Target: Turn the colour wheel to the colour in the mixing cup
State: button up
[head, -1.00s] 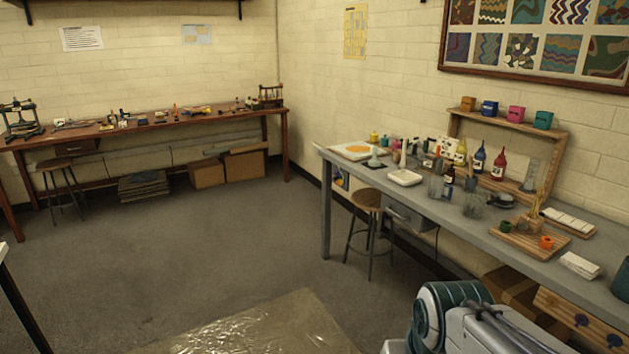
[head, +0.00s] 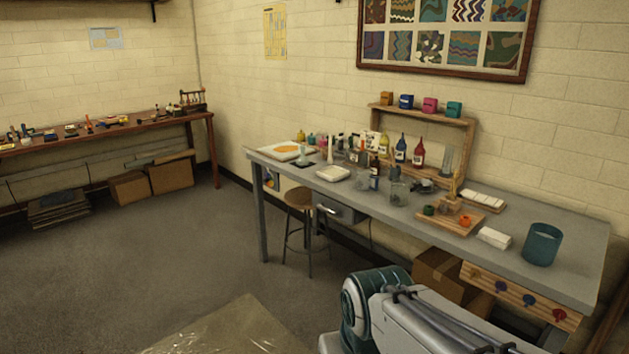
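I cannot make out for certain a colour wheel or which vessel is the mixing cup. A small multicoloured piece (head: 270,178) shows below the left end of the grey table; its shape is too small to tell. On the table, a clear beaker (head: 398,192) stands near the middle and a large teal cup (head: 542,244) stands at the right. A small green cup (head: 429,210) and an orange cup (head: 465,221) are on a wooden board. My arm shows at the bottom, but my gripper is out of view.
The grey table (head: 570,222) runs along the right wall, with a stool (head: 299,198) in front. A white tray with an orange patch (head: 282,152) lies at its left end. Several bottles stand near a wooden rack (head: 466,125).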

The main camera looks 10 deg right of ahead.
aim_at(269, 180)
jog(key=u, duration=0.1)
jog(key=i, duration=1.3)
jog(key=u, duration=0.25)
jog(key=i, duration=1.85)
jog(key=z, duration=0.05)
